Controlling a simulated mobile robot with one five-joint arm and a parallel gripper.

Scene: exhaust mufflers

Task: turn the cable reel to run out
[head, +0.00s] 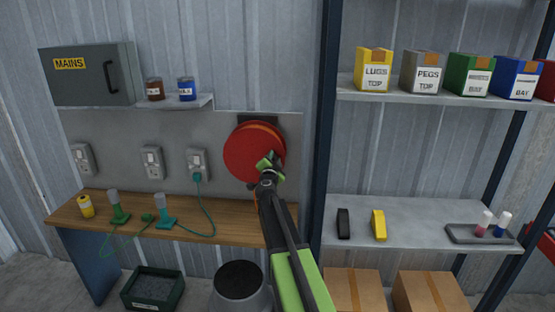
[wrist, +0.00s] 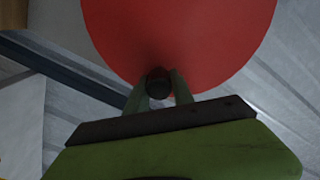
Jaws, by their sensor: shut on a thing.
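The cable reel is a red disc (head: 245,152) mounted on the wall above the right end of the workbench. In the wrist view its red face (wrist: 190,40) fills the upper middle. A dark round crank knob (wrist: 158,84) stands near the reel's lower edge. My gripper (head: 268,165) is at the lower right part of the reel. In the wrist view its two green fingers (wrist: 160,92) are shut on the knob, one on each side. In the head view my gripper hides the knob and part of the reel's edge.
A grey bin (head: 240,285) stands below the reel. A dark blue shelf post (head: 325,130) rises close to the right of my arm.

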